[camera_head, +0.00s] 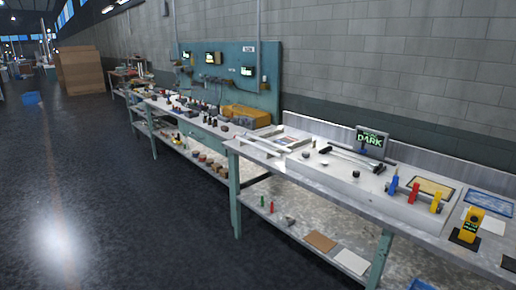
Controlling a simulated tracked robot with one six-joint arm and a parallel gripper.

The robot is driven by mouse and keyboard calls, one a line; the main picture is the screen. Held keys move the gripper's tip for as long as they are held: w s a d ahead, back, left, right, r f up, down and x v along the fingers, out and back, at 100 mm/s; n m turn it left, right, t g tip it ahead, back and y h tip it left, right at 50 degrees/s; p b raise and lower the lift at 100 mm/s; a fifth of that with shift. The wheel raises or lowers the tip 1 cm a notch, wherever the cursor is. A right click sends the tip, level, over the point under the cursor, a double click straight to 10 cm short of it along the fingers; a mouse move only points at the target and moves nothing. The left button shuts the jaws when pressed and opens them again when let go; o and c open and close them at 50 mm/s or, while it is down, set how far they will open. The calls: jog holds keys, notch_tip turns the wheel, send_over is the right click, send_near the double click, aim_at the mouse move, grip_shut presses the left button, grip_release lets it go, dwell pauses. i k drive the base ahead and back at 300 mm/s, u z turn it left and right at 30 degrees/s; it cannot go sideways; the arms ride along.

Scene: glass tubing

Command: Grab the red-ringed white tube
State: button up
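A long thin white tube (262,144) lies at the left end of the near workbench (400,226). Pale rods with dark ends (352,158) lie further right on the raised grey-white surface of the same bench. The view is too small to make out a red ring on any of them, so I cannot tell which is the red-ringed tube. My gripper and arm are not in view.
Blue, red and yellow upright pieces (414,191) stand near the bench's front edge. A yellow device (470,226) stands at the right. A sign reading DARK (371,142) stands at the back.

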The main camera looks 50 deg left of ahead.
aim_at(277, 155)
jog(key=k, duration=0.45)
jog(key=u, duration=0.45)
jog(key=i, duration=1.1)
jog(key=u, duration=0.95)
jog(key=i, duration=0.9)
jog(key=u, duration=0.45)
jog(key=i, duration=0.95)
jog(key=u, duration=0.15)
